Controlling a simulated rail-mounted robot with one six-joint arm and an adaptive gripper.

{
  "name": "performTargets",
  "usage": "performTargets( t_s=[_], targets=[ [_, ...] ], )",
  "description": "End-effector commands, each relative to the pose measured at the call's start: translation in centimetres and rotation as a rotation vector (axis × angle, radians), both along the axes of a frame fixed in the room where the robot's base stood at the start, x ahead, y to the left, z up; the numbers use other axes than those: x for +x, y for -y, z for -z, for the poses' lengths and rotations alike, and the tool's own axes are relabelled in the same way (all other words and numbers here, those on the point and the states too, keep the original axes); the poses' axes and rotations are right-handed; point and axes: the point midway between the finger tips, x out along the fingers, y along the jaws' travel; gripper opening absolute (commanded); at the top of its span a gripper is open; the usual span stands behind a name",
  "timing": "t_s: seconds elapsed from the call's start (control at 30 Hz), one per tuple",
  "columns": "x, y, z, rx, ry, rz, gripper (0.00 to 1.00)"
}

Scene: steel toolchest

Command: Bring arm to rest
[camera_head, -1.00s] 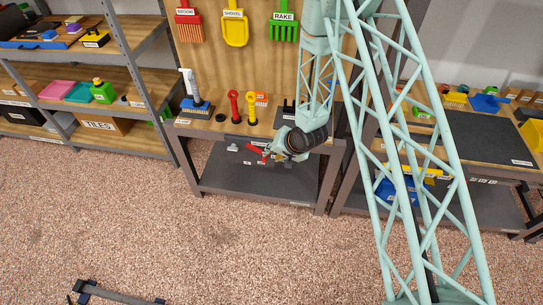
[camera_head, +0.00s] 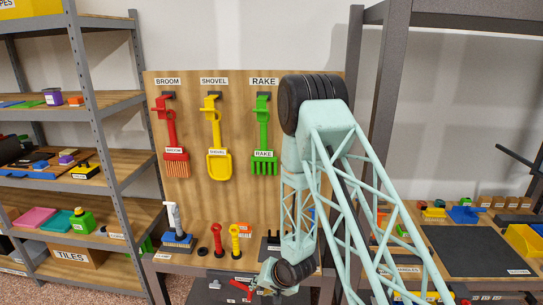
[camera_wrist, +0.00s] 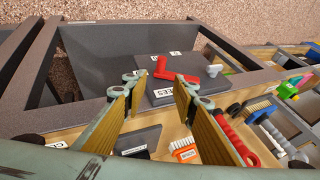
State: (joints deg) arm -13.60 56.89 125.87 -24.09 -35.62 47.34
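My arm reaches down from its black elbow joint (camera_head: 311,97) in the head view to the front of the workbench below the tool board. My gripper (camera_head: 257,285) hangs low near the bench's front edge, partly cut off by dark parts around it. In the wrist view my gripper (camera_wrist: 155,84) is open, with its two yellow-padded fingers wide apart and nothing between them. A red handle (camera_wrist: 163,72) on a dark grey labelled box (camera_wrist: 167,92) shows just beyond the fingertips, apart from them. The red handle also shows in the head view (camera_head: 242,290).
A bench holds a red tool (camera_head: 218,241), a yellow tool (camera_head: 235,240) and a blue-based brush (camera_head: 177,240). Broom (camera_head: 171,135), shovel (camera_head: 216,150) and rake (camera_head: 264,145) hang on the board. Shelves stand left; a second bench with a dark mat (camera_head: 475,250) stands right.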

Motion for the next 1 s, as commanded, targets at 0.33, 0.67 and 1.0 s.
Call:
performTargets(
  t_s=[0.33, 0.67, 1.0],
  targets=[
    [1.2, 2.5, -5.8, -0.061, 0.023, -0.002, 0.26],
    [1.5, 5.3, -11.6, -0.124, 0.037, -0.002, 0.26],
    [1.0, 8.2, -17.6, -0.182, 0.046, -0.001, 0.26]
  ],
)
